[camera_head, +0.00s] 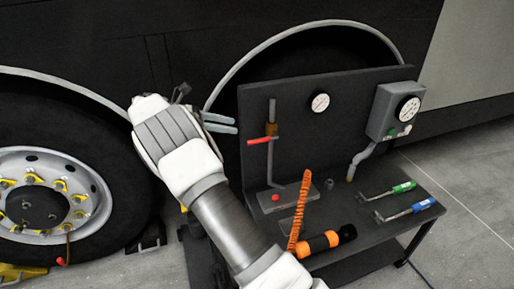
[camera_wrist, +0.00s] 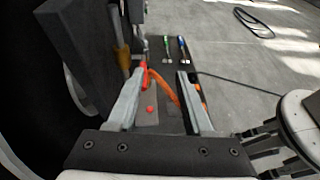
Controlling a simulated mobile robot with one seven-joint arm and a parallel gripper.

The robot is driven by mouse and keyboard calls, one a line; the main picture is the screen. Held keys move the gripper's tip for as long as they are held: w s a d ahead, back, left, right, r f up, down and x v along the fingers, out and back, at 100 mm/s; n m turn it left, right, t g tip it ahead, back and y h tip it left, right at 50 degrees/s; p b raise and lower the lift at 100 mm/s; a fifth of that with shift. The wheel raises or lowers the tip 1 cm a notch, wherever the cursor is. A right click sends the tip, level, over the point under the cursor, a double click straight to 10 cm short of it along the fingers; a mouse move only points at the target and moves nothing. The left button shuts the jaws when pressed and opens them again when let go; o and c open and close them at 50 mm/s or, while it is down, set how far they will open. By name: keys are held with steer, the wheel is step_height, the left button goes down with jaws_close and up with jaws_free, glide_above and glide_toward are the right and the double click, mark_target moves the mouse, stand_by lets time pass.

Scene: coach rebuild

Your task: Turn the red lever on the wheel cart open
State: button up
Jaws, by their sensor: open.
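The red lever (camera_head: 259,140) sits on a brass valve (camera_head: 271,129) on a vertical grey pipe at the left of the cart's dark back panel (camera_head: 345,125). It points left in the head view, across the pipe. My gripper (camera_head: 220,123) is open and empty, just left of the lever and a little higher in the picture. In the wrist view the red lever (camera_wrist: 144,75) shows by the left finger, partly hidden by it, with the open jaws (camera_wrist: 160,85) facing it. I cannot tell whether the finger touches the lever.
The cart top (camera_head: 400,222) holds an orange coiled hose (camera_head: 300,208), an orange-black torch (camera_head: 325,241), and green (camera_head: 402,187) and blue-handled (camera_head: 422,205) tools. A gauge box (camera_head: 390,112) is at right. A coach wheel (camera_head: 50,190) stands left.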

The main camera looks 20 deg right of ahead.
mark_target(268, 139)
steer(key=w+a+f+n+t+h+b, duration=0.1)
steer(key=w+a+f+n+h+b, duration=0.2)
steer(key=a+f, duration=0.55)
steer(key=shift+n+h, duration=0.3)
steer(key=shift+h, duration=0.2)
steer(key=d+b, duration=0.1)
steer(key=d, duration=0.5)
steer(key=d+f, duration=0.1)
steer(key=d, duration=0.5)
steer(key=d+b, duration=0.1)
steer(key=d, duration=0.6)
steer(key=shift+s+f+b, duration=0.3)
steer(key=shift+s, duration=0.05)
jaws_close()
